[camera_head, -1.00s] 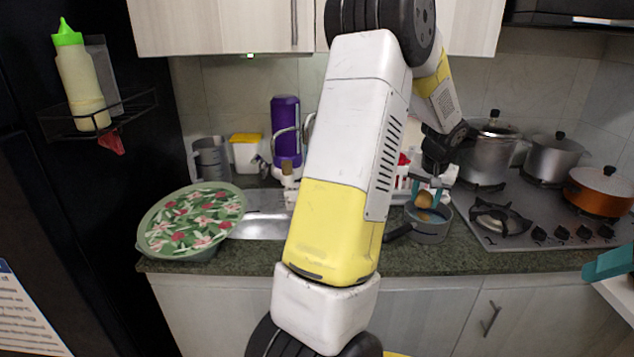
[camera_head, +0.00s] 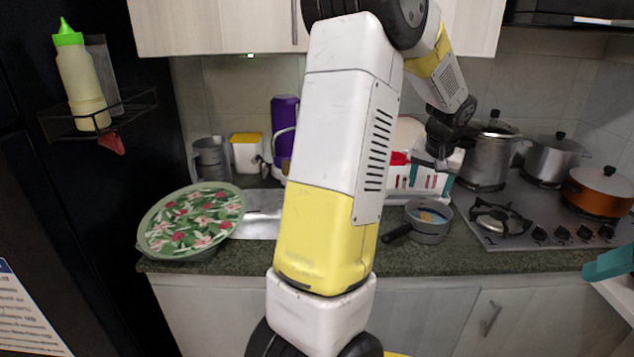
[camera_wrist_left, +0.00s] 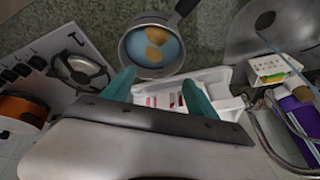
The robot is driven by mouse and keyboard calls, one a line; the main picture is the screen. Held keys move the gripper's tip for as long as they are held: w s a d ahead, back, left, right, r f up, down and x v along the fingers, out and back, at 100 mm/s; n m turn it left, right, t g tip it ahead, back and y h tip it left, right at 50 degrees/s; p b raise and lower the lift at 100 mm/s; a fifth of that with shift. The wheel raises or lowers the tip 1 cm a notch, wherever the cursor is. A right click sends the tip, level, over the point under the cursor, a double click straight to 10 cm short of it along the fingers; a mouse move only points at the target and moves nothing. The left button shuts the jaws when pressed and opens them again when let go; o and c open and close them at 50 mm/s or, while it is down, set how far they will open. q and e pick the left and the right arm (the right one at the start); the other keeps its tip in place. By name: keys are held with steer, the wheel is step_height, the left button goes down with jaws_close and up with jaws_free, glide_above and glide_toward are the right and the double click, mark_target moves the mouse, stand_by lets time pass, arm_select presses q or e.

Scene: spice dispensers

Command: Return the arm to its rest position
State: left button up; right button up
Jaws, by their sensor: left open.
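My left arm (camera_head: 340,140) rises through the middle of the head view and bends over to the right. The small saucepan (camera_head: 428,222) sits on the counter below the gripper. In the left wrist view the saucepan (camera_wrist_left: 128,50) has a bluish inside and two tan pieces (camera_wrist_left: 157,36) in it.
A white dish rack (camera_head: 425,182) stands behind the saucepan. The stove (camera_head: 540,225) at right carries a tall pot (camera_head: 488,157), a lidded pot (camera_head: 553,158) and an orange pot (camera_head: 600,190). A flowered bowl (camera_head: 190,222) is at left. A teal object (camera_head: 608,264) is at the right edge.

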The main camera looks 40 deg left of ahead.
arm_select(q)
steer(key=shift+v, duration=1.1)
steer(key=s+d+r+h, duration=0.1)
steer(key=s+r, duration=0.1)
steer(key=s, duration=0.8)
steer(key=s+d+r+m+t+h, duration=0.1)
steer(key=s+r, duration=0.2)
steer(key=s, duration=0.6)
steer(key=s+d+r+h, duration=0.1)
steer(key=s+r, duration=0.2)
steer(key=s, duration=0.7)
steer(key=shift+s+d+t+h, duration=0.25)
steer(key=shift+s+t+h, duration=0.05)
steer(key=shift+t, duration=0.1)
steer(key=shift+r, duration=0.15)
